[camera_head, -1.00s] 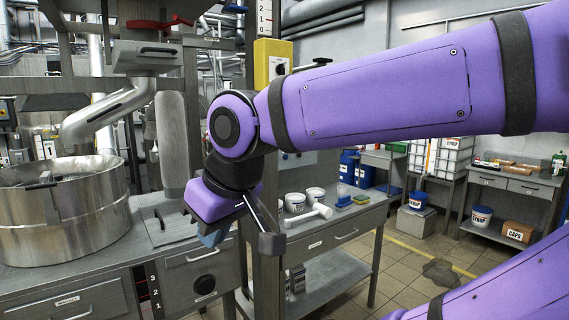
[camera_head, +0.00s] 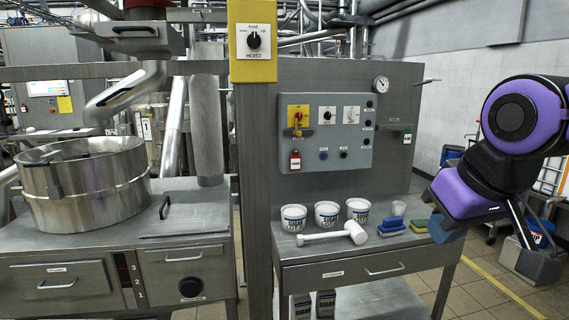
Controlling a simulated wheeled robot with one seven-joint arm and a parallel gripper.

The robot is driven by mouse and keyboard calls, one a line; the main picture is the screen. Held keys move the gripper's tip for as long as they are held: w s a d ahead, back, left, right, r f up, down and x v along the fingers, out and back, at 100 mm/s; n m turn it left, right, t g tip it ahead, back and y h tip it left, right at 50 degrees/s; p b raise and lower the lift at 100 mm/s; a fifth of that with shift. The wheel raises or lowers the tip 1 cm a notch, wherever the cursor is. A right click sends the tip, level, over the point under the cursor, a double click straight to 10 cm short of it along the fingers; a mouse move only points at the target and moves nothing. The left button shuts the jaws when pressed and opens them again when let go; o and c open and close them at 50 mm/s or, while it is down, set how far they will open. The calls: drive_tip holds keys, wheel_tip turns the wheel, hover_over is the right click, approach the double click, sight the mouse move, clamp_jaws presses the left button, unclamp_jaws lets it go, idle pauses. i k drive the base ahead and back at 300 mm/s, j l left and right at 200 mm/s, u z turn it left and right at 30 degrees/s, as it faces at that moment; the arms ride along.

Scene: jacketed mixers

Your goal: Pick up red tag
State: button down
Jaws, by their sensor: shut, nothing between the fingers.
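A small red tag (camera_head: 295,160) with a pale label hangs on the front of the grey control box (camera_head: 325,130), just below the yellow switch plate (camera_head: 298,115). It looks upright and nothing hides it. Part of my arm is cut off by the right edge.
A steel post with a yellow hoist switch (camera_head: 252,42) stands left of the box. A steel mixer bowl (camera_head: 85,190) is further left.

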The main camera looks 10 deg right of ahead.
sight(294, 161)
drive_tip(key=l, duration=0.25)
drive_tip(key=i+u, duration=0.15)
drive_tip(key=i, duration=0.25)
drive_tip(key=i+l+u, duration=0.15)
drive_tip(key=i, duration=0.25)
drive_tip(key=i+l+u, duration=0.15)
drive_tip(key=i, duration=0.25)
